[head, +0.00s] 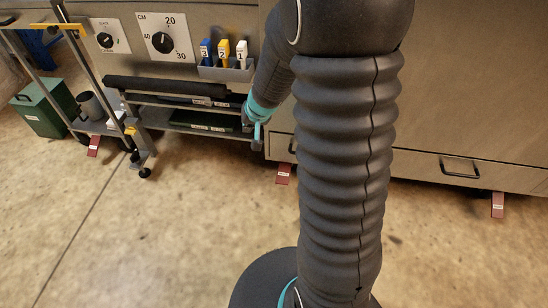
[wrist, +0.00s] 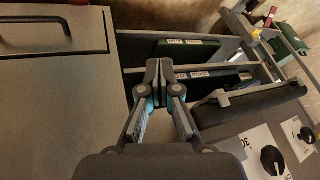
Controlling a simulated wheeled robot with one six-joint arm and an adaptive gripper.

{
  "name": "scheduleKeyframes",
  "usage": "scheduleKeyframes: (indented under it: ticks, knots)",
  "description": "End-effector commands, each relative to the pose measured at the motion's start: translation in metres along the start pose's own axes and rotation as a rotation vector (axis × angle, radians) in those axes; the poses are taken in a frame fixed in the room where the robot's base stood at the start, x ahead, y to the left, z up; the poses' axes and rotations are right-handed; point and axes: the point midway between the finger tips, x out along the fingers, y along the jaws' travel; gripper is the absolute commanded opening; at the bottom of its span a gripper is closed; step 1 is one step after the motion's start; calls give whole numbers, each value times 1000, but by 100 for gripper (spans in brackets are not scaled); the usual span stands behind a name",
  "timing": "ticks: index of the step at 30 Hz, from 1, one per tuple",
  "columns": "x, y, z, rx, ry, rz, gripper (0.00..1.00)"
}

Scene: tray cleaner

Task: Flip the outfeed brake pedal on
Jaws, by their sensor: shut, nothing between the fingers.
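Three red pedals with small pale labels stick out near the floor in the head view: a left one (head: 94,146) under the cart, a middle one (head: 284,174) under the cabinet edge, and a right one (head: 498,205) under the drawer front. The labels are too small to read, so I cannot tell which is the outfeed brake. My gripper (wrist: 159,67) is shut and empty, its fingers together in front of the low shelf. In the head view my arm hides part of it. A small red piece (wrist: 271,12), perhaps a pedal, shows at the wrist view's top right.
A low rack (head: 190,117) holding dark green items stands beside the cabinet (head: 460,125). Two dials (head: 160,42) and a holder with blue, yellow and white tags (head: 226,72) are above it. A green box (head: 40,107) stands left. The floor in front is clear.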

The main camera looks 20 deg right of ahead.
Motion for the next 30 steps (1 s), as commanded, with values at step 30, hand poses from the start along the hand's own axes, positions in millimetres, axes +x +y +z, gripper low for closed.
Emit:
scheduleKeyframes:
  ticks: [30]
  knots:
    - [174,162,64,228,-115,360,0]
